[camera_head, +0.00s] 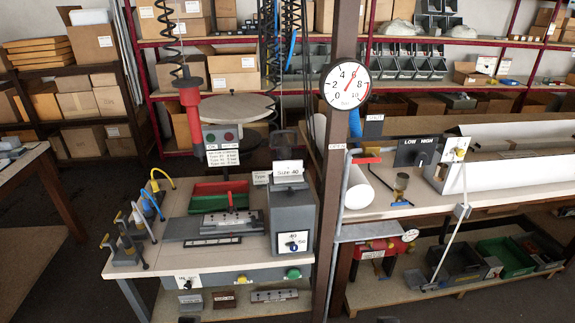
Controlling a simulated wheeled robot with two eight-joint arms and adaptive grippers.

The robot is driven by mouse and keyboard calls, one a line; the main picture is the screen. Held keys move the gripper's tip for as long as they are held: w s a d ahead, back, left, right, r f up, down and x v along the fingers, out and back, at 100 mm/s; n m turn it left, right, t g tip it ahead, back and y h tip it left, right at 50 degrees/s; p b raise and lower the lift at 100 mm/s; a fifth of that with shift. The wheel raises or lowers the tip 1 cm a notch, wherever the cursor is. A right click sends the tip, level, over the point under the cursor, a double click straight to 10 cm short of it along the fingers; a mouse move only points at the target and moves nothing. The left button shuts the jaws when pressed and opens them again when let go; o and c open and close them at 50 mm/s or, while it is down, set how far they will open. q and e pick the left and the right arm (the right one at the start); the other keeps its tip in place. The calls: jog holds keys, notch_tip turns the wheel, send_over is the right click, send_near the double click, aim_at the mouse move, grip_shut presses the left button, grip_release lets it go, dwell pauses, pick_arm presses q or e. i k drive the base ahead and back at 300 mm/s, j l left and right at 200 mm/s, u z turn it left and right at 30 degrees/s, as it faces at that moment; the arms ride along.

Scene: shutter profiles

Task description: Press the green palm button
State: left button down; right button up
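A green palm button (293,273) sits on the front edge panel of the workbench (205,262), at its right end. A yellow button (241,279) is to its left on the same panel. The green button's face is unobstructed. A hanging control box (222,145) above the bench also carries small red and greenish buttons. Neither of my grippers can be made out in the head view.
A grey machine box (292,212) stands on the bench above the green button. A dark post (337,160) with a gauge (346,86) rises just right of it. Hose-fitted tools (130,232) stand at the bench's left end. Floor is clear at far left.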

aim_at(293, 274)
jog(key=k+j, duration=0.1)
jog(key=j, duration=0.4)
jog(key=k+j+z, duration=0.1)
jog(key=j, duration=0.4)
jog(key=k+j, duration=0.1)
jog(key=j, duration=0.4)
jog(key=k+j, duration=0.15)
jog(key=k, duration=0.2)
jog(key=k+j+z, duration=0.15)
jog(key=k, duration=0.2)
